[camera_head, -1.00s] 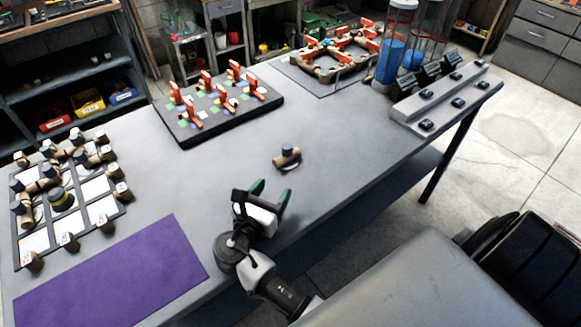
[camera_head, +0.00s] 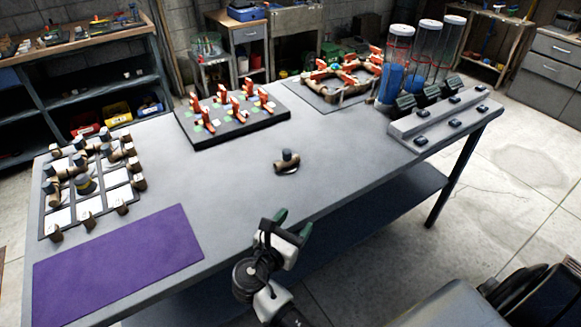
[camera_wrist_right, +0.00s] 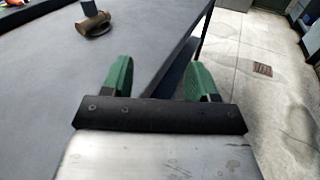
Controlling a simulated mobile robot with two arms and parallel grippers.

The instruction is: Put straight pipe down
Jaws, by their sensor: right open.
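A short brown pipe piece with a dark upright stub (camera_head: 287,161) lies alone on the middle of the grey table. It also shows at the top left of the right wrist view (camera_wrist_right: 95,22). I cannot tell whether it is straight or a tee. My right gripper (camera_head: 293,226) is at the table's front edge, apart from this piece, on its near side. Its green fingers (camera_wrist_right: 158,80) are spread with nothing between them. My left gripper is not in view.
A grid board with several pipe pieces (camera_head: 45,226) is at the left, by a purple mat (camera_head: 120,262). A board with orange clamps (camera_head: 190,138), a pipe loop (camera_head: 340,84), clear tubes (camera_head: 396,60) and a grey stepped rack (camera_head: 405,128) stand farther back.

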